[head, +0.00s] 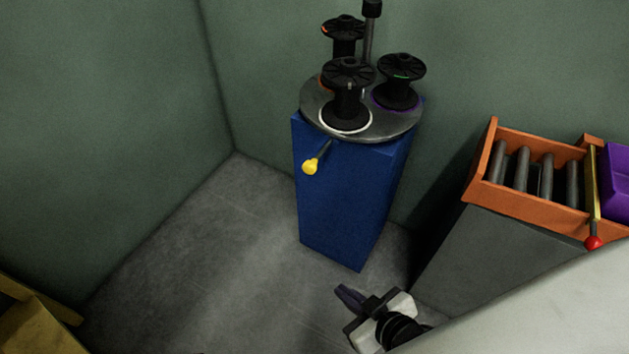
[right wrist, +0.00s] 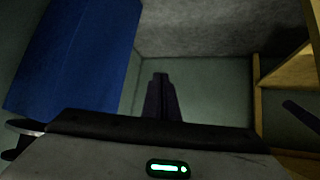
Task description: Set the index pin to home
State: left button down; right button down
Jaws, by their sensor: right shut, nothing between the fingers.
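The index pin (head: 313,163) is a dark rod with a yellow knob that sticks out from the upper front of the blue cabinet (head: 345,200). My right gripper (head: 345,292) is low in front of the cabinet, below and apart from the pin. Its fingers are shut and empty; they also show in the right wrist view (right wrist: 161,95), with the blue cabinet (right wrist: 75,55) at left. My left gripper is not in view.
An orange roller tray (head: 480,195) stands on a grey stand (head: 490,250) at right, with a red-knobbed yellow bar (head: 592,200) and a purple bin (head: 617,185). A yellow frame (head: 35,325) is at lower left. The floor (head: 220,250) left of the cabinet is clear.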

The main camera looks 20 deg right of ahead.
jog(key=w+d+r+n+t+b, duration=0.3)
jog(key=w+d+r+n+t, duration=0.1)
jog(key=w, duration=0.3)
jog(key=w+a+r+n+t+y+b, duration=0.1)
jog(key=r+n, duration=0.3)
jog(key=n, duration=0.4)
jog(key=w+a+r+n+t+y+b, duration=0.1)
jog(key=w+r+n+y+b, duration=0.1)
jog(key=r+n+y, duration=0.2)
jog(key=shift+w+n+t, duration=0.25)
jog(key=shift+n+t, duration=0.05)
jog(key=shift+n, duration=1.6)
jog(key=w, duration=1.1)
jog(key=shift+w+a, duration=0.3)
jog(key=shift+a, duration=0.15)
